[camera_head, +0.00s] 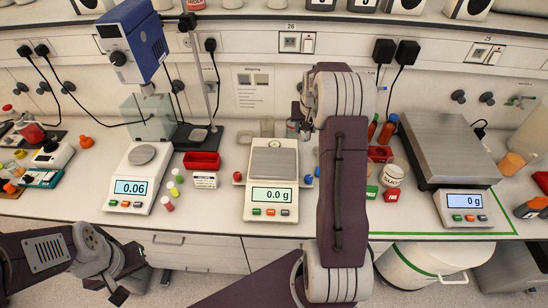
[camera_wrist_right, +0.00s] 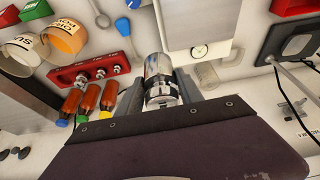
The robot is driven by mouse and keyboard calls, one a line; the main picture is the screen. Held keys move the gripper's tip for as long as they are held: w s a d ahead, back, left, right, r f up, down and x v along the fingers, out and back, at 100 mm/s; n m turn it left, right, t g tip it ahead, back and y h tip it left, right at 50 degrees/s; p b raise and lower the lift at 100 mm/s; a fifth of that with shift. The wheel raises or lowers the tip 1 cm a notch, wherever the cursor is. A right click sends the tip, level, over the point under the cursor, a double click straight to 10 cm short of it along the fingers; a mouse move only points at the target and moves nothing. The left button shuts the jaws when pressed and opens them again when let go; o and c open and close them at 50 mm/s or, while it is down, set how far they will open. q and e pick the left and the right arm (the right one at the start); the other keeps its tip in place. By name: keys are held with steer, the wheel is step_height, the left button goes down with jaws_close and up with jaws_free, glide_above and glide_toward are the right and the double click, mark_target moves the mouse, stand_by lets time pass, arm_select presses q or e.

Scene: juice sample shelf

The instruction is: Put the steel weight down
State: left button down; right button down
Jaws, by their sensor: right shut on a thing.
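The steel weight (camera_wrist_right: 160,82) is a shiny cylinder between the two fingers of my right gripper (camera_wrist_right: 160,92) in the right wrist view. The gripper is shut on it. In the head view my right gripper (camera_head: 298,120) is near the back right of the middle balance (camera_head: 270,213), partly hidden by my arm. That balance has a steel pan (camera_head: 274,162) and reads 0.0 g. I cannot tell the weight's exact height. My left gripper (camera_head: 118,288) is low at the left, in front of the bench; its jaws are not clear.
A red block (camera_wrist_right: 92,70) with small steel weights and several brown bottles (camera_wrist_right: 88,98) stand beside the gripper. A left balance (camera_head: 139,178) reads 0.06. A large scale (camera_head: 447,145) reads 0 g at the right. A red tray (camera_head: 202,161) sits left of the middle balance.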

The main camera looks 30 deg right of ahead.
steer(key=shift+d, duration=0.1)
steer(key=shift+w+a+f, duration=0.1)
steer(key=shift+w+a, duration=0.05)
steer(key=shift+a, duration=0.2)
steer(key=p, duration=0.3)
glide_above(273, 162)
step_height(273, 162, down, 7)
steer(key=shift+f+p, duration=0.2)
steer(key=shift+p, duration=0.3)
step_height(273, 162, down, 3)
steer(key=shift+r+p, duration=0.2)
steer(key=shift+p, duration=0.2)
steer(key=shift+w+d+f, duration=0.1)
steer(key=shift+f, duration=0.3)
